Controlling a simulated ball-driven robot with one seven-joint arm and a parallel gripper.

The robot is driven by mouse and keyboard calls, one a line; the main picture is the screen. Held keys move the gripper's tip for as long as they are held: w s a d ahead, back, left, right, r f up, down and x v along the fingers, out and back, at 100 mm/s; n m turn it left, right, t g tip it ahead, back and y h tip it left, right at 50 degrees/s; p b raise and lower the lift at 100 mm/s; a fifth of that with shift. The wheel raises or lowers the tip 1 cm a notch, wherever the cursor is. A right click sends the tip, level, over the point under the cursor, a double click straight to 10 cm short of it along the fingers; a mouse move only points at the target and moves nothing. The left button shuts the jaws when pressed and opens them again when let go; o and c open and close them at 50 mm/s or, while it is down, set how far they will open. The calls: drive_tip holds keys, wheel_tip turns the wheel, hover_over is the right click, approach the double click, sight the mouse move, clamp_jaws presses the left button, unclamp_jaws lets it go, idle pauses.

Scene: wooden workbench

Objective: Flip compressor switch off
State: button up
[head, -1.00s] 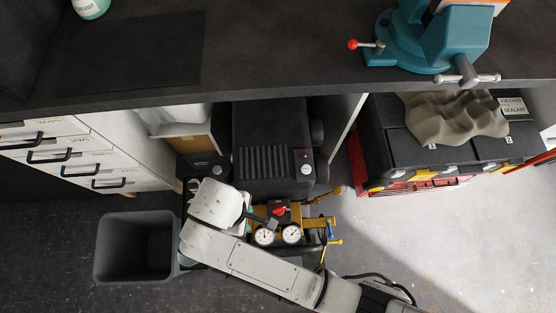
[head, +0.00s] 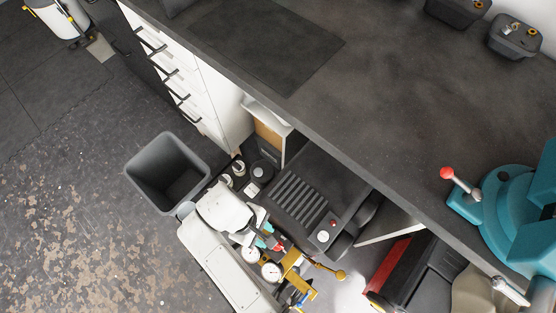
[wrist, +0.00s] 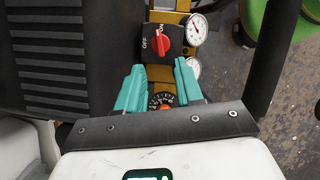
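The compressor (head: 300,195) is a dark unit under the workbench with brass fittings and gauges at its front. Its red rotary switch (wrist: 162,42) sits on a black plate marked OFF at the left and ON at the top. The knob's white mark seems to point up, near ON. The switch also shows as a small red spot in the head view (head: 279,247), partly hidden. My gripper (wrist: 160,66) has teal fingers spread apart with nothing between them, just short of the switch. In the head view my gripper (head: 264,241) is beside the switch, largely covered by my wrist.
Gauges (wrist: 197,29) sit right of the switch, and a black dial (wrist: 162,100) shows below, between the fingers. A grey bin (head: 150,180) stands left of the compressor. The workbench (head: 330,110) overhangs it. A teal vise (head: 505,205) is at right.

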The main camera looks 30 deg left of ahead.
drive_tip(key=x, duration=0.8)
drive_tip(key=shift+f+b, duration=0.15)
drive_tip(key=shift+b, duration=0.25)
drive_tip(key=shift+c, duration=0.3)
clamp_jaws()
